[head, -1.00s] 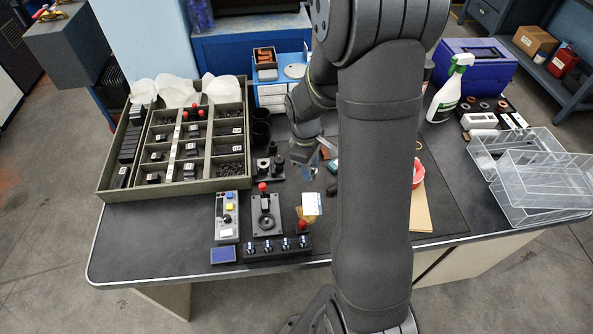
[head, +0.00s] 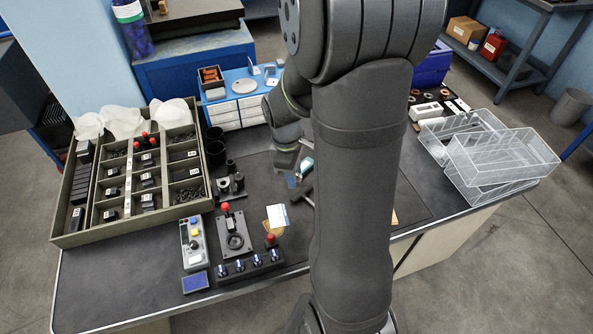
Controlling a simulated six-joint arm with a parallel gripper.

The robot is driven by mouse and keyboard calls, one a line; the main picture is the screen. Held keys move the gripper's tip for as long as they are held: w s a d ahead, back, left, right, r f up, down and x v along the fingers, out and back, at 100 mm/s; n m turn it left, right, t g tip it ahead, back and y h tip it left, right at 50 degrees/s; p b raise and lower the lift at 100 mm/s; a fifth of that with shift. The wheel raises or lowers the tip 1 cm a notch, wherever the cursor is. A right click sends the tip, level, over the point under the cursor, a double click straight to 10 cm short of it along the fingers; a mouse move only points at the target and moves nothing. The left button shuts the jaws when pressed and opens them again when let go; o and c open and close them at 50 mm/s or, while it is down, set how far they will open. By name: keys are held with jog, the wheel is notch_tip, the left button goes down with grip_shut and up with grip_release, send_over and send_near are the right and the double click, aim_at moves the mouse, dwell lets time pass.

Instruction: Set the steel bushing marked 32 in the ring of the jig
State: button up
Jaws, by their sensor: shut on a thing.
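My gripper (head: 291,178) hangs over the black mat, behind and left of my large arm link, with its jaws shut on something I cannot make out. I cannot pick out the steel bushing or its mark 32 in this view. A black plate with a red-knobbed lever and a round ring (head: 235,241) lies toward the front of the bench; it may be the jig. A black fixture with short upright posts (head: 230,186) stands left of my gripper. I cannot tell for certain which of these is the jig.
A compartment tray (head: 83,234) with small black parts fills the left. A control box (head: 194,243) and a row of knobs (head: 250,264) lie in front. Blue drawers (head: 236,106) stand behind. Clear bins (head: 500,165) are at the right. My arm hides the middle right of the bench.

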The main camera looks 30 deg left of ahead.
jog(key=s+a, duration=0.3)
jog(key=s, duration=0.3)
jog(key=s+a+f, duration=0.1)
jog(key=s+a, duration=0.2)
jog(key=s, duration=0.3)
jog(key=s+a+f, duration=0.1)
jog(key=s+a, duration=0.2)
jog(key=s, duration=0.3)
jog(key=shift+s+f, duration=0.1)
jog(key=shift+f, duration=0.15)
jog(key=shift+d+f, duration=0.1)
jog(key=shift+f, duration=2.1)
jog(key=shift+f, duration=0.3)
jog(key=o, duration=1.1)
